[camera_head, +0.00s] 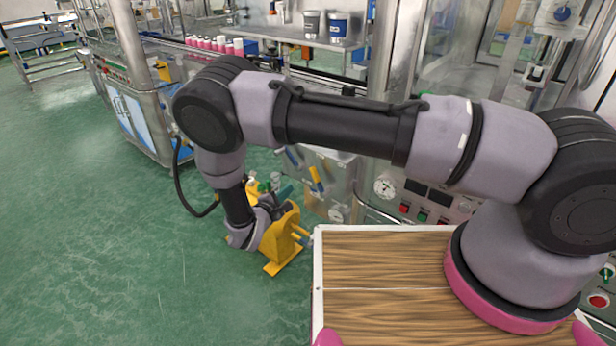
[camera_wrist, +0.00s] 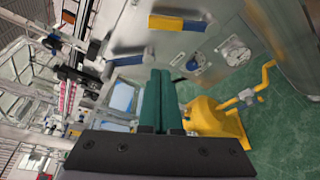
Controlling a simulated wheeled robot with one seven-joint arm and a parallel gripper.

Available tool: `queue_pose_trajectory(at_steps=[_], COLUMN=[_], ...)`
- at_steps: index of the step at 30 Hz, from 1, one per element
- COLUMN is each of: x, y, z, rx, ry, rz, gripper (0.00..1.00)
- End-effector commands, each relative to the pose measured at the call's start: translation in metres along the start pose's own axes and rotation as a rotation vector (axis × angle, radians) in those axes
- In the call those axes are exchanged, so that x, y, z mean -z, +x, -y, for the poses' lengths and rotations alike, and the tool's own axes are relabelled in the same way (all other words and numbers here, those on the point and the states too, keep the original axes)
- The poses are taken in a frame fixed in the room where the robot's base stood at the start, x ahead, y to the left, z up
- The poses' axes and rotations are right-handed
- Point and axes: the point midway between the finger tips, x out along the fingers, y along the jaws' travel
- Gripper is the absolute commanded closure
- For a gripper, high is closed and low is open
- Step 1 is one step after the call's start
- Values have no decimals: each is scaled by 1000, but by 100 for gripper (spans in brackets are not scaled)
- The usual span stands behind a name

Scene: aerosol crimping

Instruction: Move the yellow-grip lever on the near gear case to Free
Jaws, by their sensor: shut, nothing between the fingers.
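The yellow-grip lever (camera_head: 317,179) sits on the front of a grey metal case (camera_head: 340,176) beyond my arm. In the wrist view the yellow grip (camera_wrist: 178,22) shows at the top, ahead of my fingertips and a little to the right. My gripper (camera_wrist: 161,75) has its two green fingers pressed together, with nothing between them. A visible gap in the picture separates the fingertips from the yellow grip. A blue-grip lever (camera_wrist: 127,50) is nearer the fingertips, to their upper left. I cannot read any Free marking.
A round dial (camera_wrist: 235,51) is on the case, right of the levers. A yellow floor-standing unit with a crank (camera_head: 284,240) is close to my wrist. A wood-topped surface (camera_head: 385,270) lies under my arm's base. Green floor is open at left.

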Motion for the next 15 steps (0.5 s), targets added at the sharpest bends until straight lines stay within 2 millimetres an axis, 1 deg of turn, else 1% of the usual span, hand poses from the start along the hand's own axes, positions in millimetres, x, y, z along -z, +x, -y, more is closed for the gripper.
queue_pose_trajectory(at_steps=[2,5,8,15], x=[4,5,4,4], y=[1,10,26,79], z=[4,5,5,4], rx=[-14,-16,-14,-13], ry=[-8,-9,-9,-8], rz=[-11,-14,-11,-10], gripper=[100,100,100,100])
